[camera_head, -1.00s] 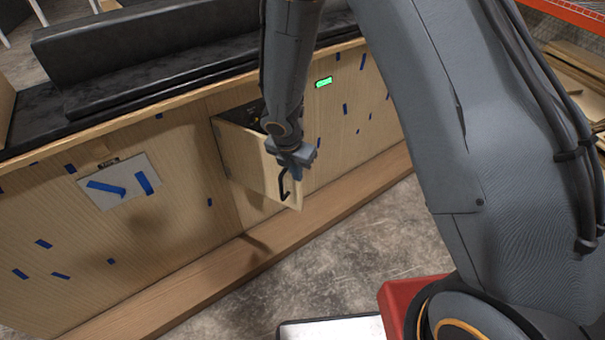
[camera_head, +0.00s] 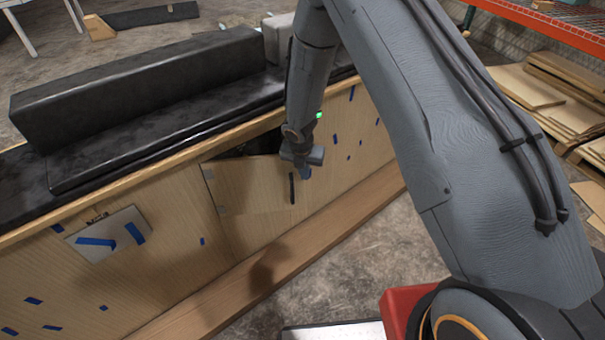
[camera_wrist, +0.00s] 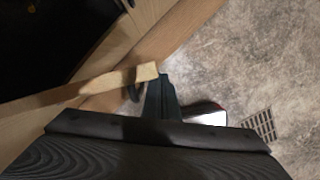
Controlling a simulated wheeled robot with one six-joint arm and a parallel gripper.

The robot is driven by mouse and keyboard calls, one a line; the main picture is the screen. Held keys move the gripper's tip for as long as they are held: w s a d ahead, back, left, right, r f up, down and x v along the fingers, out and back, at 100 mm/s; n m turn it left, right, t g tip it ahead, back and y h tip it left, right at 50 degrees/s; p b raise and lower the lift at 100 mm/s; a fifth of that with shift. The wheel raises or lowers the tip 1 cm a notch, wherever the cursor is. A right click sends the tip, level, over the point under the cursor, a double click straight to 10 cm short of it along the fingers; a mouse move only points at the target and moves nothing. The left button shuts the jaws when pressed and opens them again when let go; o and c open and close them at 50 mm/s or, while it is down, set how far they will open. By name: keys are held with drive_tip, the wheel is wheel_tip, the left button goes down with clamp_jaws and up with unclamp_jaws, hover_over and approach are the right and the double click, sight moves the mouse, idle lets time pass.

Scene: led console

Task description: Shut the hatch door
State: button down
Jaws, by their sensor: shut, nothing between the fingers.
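The hatch door (camera_head: 250,190) is a light wooden panel on the front of the console, with a dark vertical handle (camera_head: 292,189) near its right edge. In the head view it stands slightly ajar, with a dark gap above its top edge. My gripper (camera_head: 304,172) is at the door's upper right side, near the handle. In the wrist view the shut fingers (camera_wrist: 162,98) are beside the door's pale end edge (camera_wrist: 147,73), and part of the handle shows just left of them. I cannot tell whether they touch the door.
The wooden console (camera_head: 150,270) has blue tape pieces and a pale taped panel (camera_head: 106,234). Its black top (camera_head: 150,95) runs along the back. A wooden ledge (camera_head: 290,250) lies along its base. Concrete floor (camera_head: 365,245) is open in front. Shelving with boards (camera_head: 545,85) stands at right.

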drive_tip(key=shift+w, duration=0.3)
drive_tip(key=shift+s, duration=0.15)
